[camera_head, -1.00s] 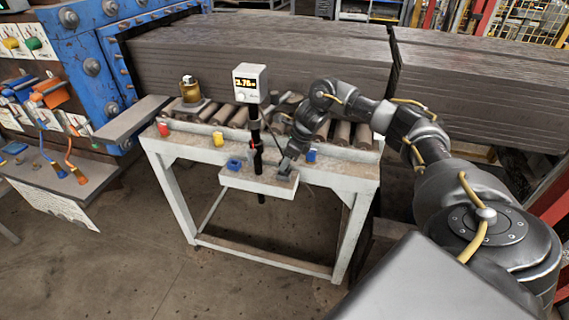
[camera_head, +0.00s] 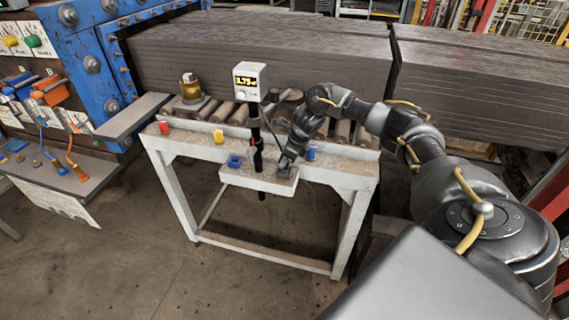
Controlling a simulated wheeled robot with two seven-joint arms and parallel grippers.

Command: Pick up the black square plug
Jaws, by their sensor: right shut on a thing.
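My right gripper (camera_head: 285,166) is low over the right part of the small white front shelf (camera_head: 233,179) of the roller table. It is shut on a small dark thing at its fingertips, taken to be the black square plug; the fingers and wrist mostly hide it. I cannot tell whether the plug still touches the shelf. A blue square piece (camera_head: 234,161) sits at the left of that shelf. My left gripper is not in view.
A black upright rod (camera_head: 257,150) with a white display box (camera_head: 250,82) stands just left of my right gripper. A red piece (camera_head: 164,127), a yellow piece (camera_head: 218,136) and a blue piece (camera_head: 311,152) line the table's front edge. A brass-coloured object (camera_head: 190,88) stands behind.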

